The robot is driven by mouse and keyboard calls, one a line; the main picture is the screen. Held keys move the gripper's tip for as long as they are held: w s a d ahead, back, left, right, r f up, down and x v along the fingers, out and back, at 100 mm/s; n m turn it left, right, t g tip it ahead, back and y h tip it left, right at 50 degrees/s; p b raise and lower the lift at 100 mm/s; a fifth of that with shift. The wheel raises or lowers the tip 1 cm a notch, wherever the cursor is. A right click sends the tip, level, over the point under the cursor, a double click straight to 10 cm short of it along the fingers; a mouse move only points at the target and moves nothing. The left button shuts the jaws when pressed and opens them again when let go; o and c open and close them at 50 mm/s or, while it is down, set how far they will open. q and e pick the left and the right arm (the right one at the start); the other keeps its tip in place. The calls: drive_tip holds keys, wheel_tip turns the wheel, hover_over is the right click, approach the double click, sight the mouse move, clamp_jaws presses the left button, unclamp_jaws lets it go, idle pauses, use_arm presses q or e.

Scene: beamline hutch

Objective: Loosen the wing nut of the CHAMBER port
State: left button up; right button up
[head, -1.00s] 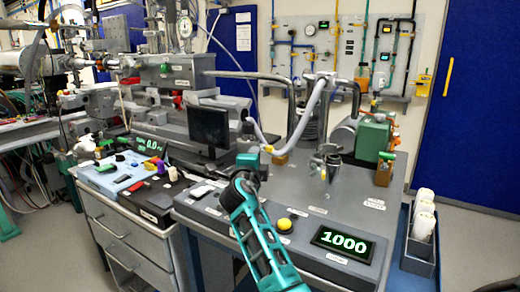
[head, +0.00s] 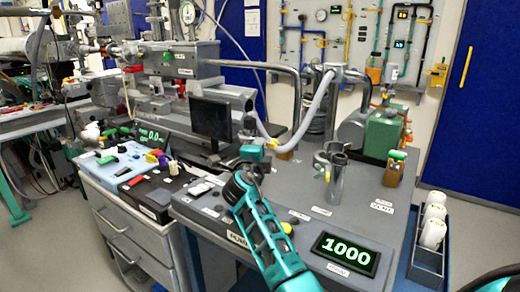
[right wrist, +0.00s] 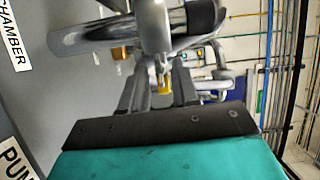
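The CHAMBER label (right wrist: 15,40) shows in the right wrist view. Beside it a grey metal port tube (right wrist: 92,36) runs to a clamp (right wrist: 155,28). In the head view a metal port stub with a clamp (head: 335,180) stands on the grey bench top. I cannot clearly make out the wing nut. My right gripper (right wrist: 158,85) has its fingers apart, close to the clamp. A small yellow piece (right wrist: 164,80) shows between them; I cannot tell whether it lies between or behind. My left gripper is not in view.
A PUMP label (right wrist: 15,160) lies near. A grey hose (head: 318,100) arches behind the port. A monitor (head: 211,120) stands left of my gripper. A 1000 display (head: 346,252) and a bottle rack (head: 428,255) are at right. Bare bench top lies around the stub.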

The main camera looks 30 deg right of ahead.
drive_tip(key=shift+c, duration=0.2)
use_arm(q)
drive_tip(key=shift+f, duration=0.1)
use_arm(e)
clamp_jaws()
drive_tip(key=shift+n, duration=0.3)
use_arm(q)
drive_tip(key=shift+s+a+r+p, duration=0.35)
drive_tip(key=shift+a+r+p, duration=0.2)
drive_tip(key=shift+p, duration=0.55)
use_arm(e)
drive_tip(key=n+g, duration=0.2)
drive_tip(key=n, duration=0.2)
drive_tip(key=n+g, duration=0.2)
drive_tip(key=n, duration=0.1)
drive_tip(key=r+n+g, duration=0.1)
drive_tip(key=n+g, duration=0.1)
drive_tip(key=n, duration=0.2)
drive_tip(key=shift+w+a+n+g, duration=0.1)
drive_tip(key=shift+w+n+g, duration=0.2)
drive_tip(key=shift+w+g, duration=0.1)
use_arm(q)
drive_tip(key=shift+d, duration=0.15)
use_arm(e)
drive_tip(key=shift+r, duration=0.1)
